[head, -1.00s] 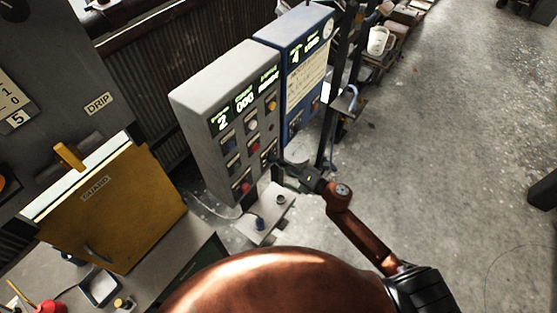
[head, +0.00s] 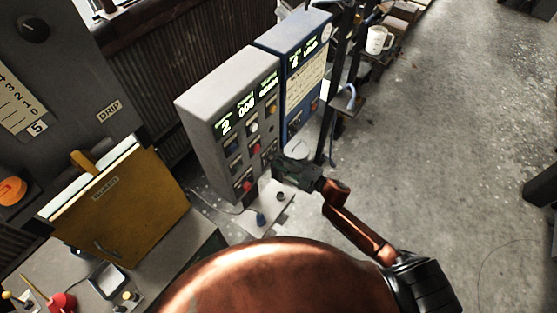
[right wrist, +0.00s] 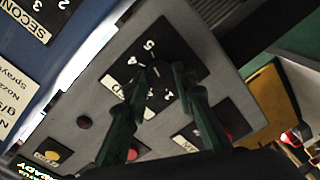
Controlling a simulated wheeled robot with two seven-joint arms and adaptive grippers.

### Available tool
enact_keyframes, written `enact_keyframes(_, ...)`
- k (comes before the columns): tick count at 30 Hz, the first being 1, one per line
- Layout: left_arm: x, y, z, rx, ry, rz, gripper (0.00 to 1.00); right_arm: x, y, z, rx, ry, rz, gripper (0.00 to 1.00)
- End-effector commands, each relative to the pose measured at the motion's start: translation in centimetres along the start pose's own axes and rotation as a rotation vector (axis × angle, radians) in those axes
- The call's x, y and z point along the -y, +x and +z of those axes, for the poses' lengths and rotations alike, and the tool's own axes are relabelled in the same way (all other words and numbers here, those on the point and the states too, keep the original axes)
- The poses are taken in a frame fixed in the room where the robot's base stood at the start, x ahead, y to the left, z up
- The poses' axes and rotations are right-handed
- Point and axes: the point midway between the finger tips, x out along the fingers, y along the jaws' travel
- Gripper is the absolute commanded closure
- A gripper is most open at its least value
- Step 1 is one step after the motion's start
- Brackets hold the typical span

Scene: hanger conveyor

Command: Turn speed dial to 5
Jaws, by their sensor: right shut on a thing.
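The grey control box (head: 212,116) stands left of centre in the head view, with lit displays, one reading 2, above rows of buttons. My right gripper (head: 276,163) is at the lower right of its front face and hides the dial there. In the right wrist view, the speed dial (right wrist: 158,76) is a dark knob on a black plate with white numbers; a 5 and a 4 are readable. The fingers of my right gripper (right wrist: 160,84) are shut on the dial, one on each side. My left gripper is not in view.
A blue box (head: 294,62) stands right beside the grey one. A yellow guard (head: 125,205) is at the left. A small plate with knobs (head: 262,207) lies below the grey box. Open floor (head: 440,130) is to the right.

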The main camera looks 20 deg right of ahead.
Motion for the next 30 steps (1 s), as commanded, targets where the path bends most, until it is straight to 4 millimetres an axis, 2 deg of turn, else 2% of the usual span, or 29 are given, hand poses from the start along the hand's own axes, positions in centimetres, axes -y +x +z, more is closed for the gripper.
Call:
enact_keyframes(9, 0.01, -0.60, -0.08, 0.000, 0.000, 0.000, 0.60, 0.07, -0.05, 0.14, -0.003, 0.113, 0.000, 1.00)
enact_keyframes(25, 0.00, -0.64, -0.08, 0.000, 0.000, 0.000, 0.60, 0.14, -0.06, 0.15, -0.004, 0.135, 0.000, 1.00)
enact_keyframes(26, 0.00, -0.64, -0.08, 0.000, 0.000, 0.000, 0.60, 0.14, -0.06, 0.15, -0.004, 0.135, 0.000, 0.74)
enact_keyframes(30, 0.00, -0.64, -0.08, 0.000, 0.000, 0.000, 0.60, 0.12, -0.03, 0.11, -0.005, 0.134, 0.000, 0.64)
